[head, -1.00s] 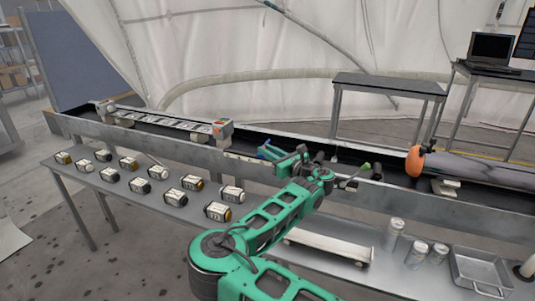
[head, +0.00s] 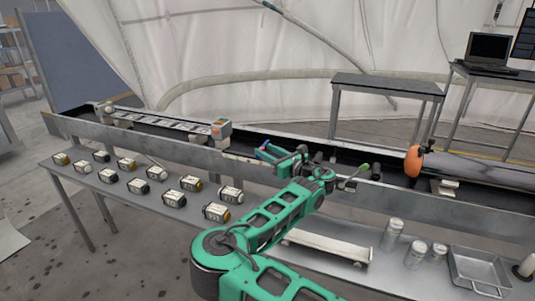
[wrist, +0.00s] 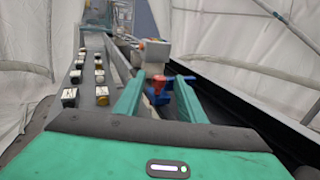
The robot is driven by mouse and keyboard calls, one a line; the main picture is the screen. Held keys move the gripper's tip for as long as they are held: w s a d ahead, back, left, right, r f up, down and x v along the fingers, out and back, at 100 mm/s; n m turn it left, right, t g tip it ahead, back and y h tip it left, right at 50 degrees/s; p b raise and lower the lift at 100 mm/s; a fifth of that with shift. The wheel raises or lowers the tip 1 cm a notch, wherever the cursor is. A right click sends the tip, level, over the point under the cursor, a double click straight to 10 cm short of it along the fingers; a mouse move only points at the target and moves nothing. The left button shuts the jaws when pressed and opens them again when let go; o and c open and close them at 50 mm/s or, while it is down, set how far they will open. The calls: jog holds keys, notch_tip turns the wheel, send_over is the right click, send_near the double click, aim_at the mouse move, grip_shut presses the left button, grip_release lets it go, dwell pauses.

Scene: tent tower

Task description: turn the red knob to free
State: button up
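A small red part (wrist: 158,82), which looks like the red knob, sits with a blue part (wrist: 161,98) on the rail in the wrist view. My gripper (wrist: 160,79) is open. Its two green fingers stand left and right of the red and blue parts, with gaps visible on both sides. I cannot tell from this view how deep the fingers reach around the knob. In the head view my gripper (head: 266,152) is over the long trough, and the knob is hidden there by my fingers and wrist.
A grey box with coloured buttons (head: 221,128) stands on the trough beyond my gripper. Several small labelled blocks (head: 173,199) lie on the lower shelf. An orange round part (head: 413,161) is at the right. Cans (head: 392,234) and a metal tray (head: 478,268) stand front right.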

jog(key=v, duration=1)
jog(key=shift+d, duration=0.2)
jog(key=shift+s, duration=0.15)
